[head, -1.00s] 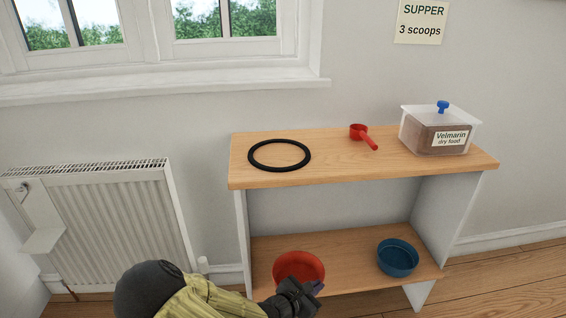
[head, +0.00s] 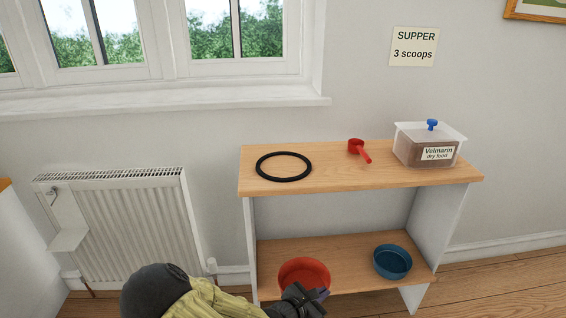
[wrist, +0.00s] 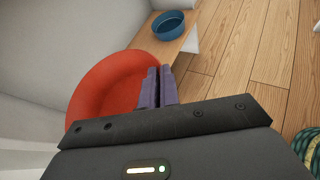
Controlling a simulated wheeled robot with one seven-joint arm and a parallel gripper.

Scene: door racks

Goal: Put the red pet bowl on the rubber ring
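The red pet bowl (head: 304,270) is at the left part of the lower shelf, by its front edge. My gripper (head: 318,294) is at its near right side, and its purple fingers are close together on the bowl's rim. In the wrist view the fingers (wrist: 160,73) overlap the right edge of the red bowl (wrist: 110,90), which looks large and near. I cannot tell whether the bowl touches the shelf board. The black rubber ring (head: 284,179) lies flat and empty on the left of the top board.
The wooden top board (head: 330,183) also holds a red scoop (head: 358,149) and a clear dry-food box (head: 424,150). A blue bowl (head: 392,262) stands on the lower shelf (head: 345,250), right of the red one. A radiator (head: 120,225) is at the left, under the window sill.

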